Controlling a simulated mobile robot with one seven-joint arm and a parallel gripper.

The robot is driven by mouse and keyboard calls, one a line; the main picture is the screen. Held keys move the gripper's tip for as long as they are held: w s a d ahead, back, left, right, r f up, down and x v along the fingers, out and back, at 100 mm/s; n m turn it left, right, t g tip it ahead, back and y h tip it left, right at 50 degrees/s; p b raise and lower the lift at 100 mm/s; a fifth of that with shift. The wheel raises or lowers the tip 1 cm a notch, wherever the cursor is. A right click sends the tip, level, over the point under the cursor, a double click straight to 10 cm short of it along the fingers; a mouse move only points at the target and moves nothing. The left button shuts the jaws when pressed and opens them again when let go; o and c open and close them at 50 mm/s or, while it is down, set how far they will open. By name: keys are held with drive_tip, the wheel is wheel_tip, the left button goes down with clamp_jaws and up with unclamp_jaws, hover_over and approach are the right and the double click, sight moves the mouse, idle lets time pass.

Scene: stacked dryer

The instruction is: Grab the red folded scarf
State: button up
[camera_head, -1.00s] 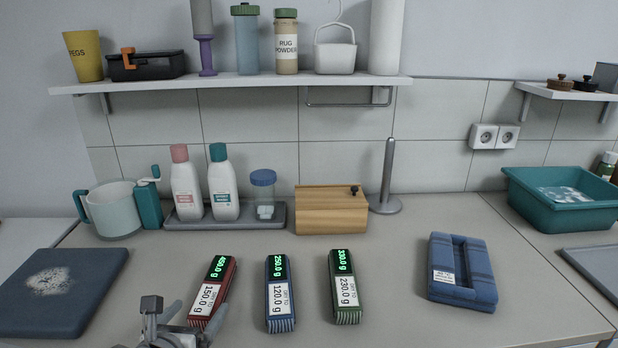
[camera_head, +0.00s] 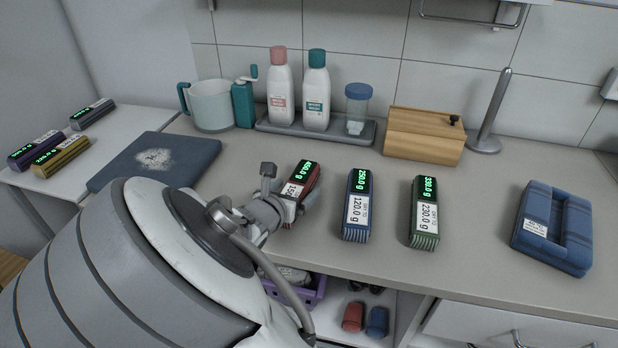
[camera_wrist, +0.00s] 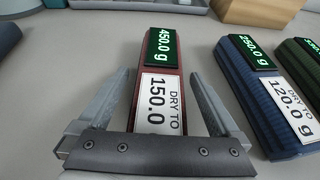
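The red folded scarf (camera_head: 303,180) lies on the counter with a green "450.0 g" display and a white label reading 150.0 g. In the head view my gripper (camera_head: 280,207) is at its near end, partly covering it. In the wrist view the gripper (camera_wrist: 160,78) is open, with one finger on each side of the red scarf (camera_wrist: 160,92). The scarf runs lengthwise away from me between the fingers.
A blue folded scarf (camera_head: 356,207) and a green one (camera_head: 425,213) lie to the right. A dark blue mat (camera_head: 190,158) lies to the left. Bottles on a grey tray (camera_head: 330,135) and a wooden box (camera_head: 425,135) stand behind. A blue plaid folded cloth (camera_head: 554,230) lies at far right.

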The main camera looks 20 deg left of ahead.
clamp_jaws()
drive_tip(key=shift+r, duration=0.25)
idle(0.4)
